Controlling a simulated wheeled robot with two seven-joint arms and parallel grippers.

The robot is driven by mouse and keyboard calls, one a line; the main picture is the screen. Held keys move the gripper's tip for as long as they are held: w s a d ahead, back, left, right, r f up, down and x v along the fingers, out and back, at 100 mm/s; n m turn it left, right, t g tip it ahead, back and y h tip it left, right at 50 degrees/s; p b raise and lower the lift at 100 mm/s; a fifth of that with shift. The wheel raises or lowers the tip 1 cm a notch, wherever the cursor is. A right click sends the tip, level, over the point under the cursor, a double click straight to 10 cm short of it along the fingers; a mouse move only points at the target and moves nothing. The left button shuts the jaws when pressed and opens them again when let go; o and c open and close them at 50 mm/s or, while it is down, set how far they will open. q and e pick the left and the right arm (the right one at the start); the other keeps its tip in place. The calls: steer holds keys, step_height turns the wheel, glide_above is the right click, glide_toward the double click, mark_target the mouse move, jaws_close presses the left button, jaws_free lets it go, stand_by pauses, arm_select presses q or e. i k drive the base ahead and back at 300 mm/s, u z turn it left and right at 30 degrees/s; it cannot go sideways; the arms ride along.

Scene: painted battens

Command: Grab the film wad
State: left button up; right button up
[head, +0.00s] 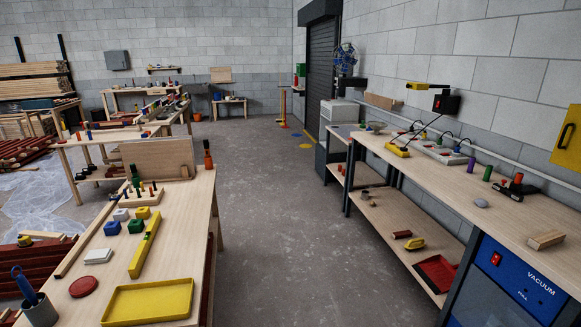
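A crumpled sheet of translucent whitish film (42,205) lies spread on the floor at the left, beside stacks of dark red battens. I cannot make out a separate, compact film wad for certain. A small grey rounded lump (481,203) lies on the right workbench, but I cannot tell what it is made of. Neither of my grippers shows in the head view.
The left table holds a yellow tray (150,315), a yellow spirit level (145,243), coloured blocks and a red disc (83,286). The right workbench (436,191) carries tools and a wooden block (546,239). The concrete floor (275,235) between them is clear.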

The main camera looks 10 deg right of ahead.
mark_target(481, 202)
steer(key=z, duration=0.55)
steer(key=i, duration=1.35)
steer(key=z, duration=1.8)
steer(key=i, duration=0.85)
steer(key=z, duration=0.75)
